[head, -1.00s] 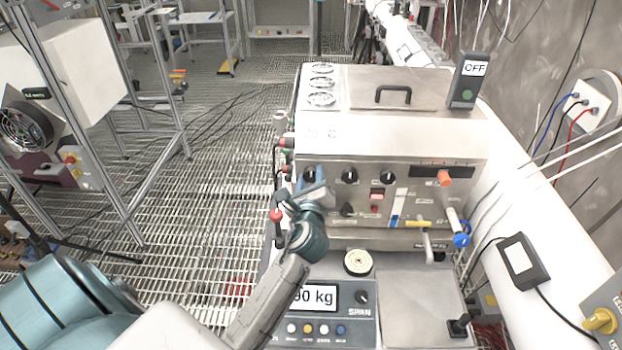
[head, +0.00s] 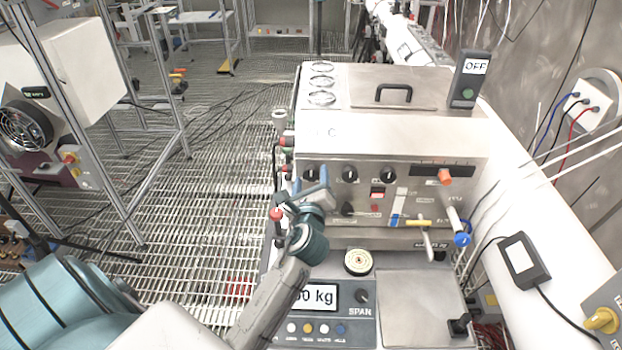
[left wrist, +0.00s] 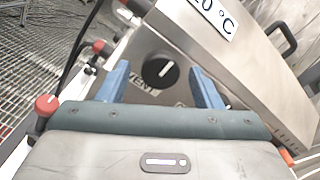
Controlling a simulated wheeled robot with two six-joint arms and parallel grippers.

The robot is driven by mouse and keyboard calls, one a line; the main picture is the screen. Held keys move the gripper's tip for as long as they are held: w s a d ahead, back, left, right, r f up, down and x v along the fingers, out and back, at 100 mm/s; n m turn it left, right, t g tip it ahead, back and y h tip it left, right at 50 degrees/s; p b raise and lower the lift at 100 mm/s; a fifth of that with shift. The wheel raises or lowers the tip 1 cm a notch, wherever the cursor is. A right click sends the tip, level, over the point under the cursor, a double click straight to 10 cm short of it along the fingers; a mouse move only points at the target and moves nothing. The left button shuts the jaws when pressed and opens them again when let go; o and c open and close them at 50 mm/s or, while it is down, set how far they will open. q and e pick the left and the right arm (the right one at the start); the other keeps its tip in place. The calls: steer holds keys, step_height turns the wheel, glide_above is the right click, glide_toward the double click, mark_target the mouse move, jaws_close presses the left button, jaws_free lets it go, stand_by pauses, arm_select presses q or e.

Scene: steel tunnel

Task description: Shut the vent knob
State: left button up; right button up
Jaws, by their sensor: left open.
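The vent knob (left wrist: 157,71) is a round black knob with a white line, on the steel front panel above a partly covered VENT label. In the left wrist view its white line slants up to the right. In the head view the knob (head: 311,174) is at the panel's upper left, just beyond my left gripper (head: 311,183). My left gripper is open, and its blue fingers (left wrist: 160,76) stand on either side of the knob in the wrist view, with gaps visible. Whether the fingertips reach its depth is unclear. My right gripper is not in view.
More black knobs (head: 350,174) sit to the right on the panel. A red-topped part (head: 276,214) is close beside my left wrist. A scale display (head: 318,296) and a round dial (head: 358,262) lie below. An OFF sign (head: 475,67) stands on top.

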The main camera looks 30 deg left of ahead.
arm_select(q)
steer(key=b+v, duration=0.3)
steer(key=v, duration=0.6)
steer(key=shift+s+d, duration=0.25)
steer(key=shift+s, duration=0.1)
steer(key=shift+f, duration=0.1)
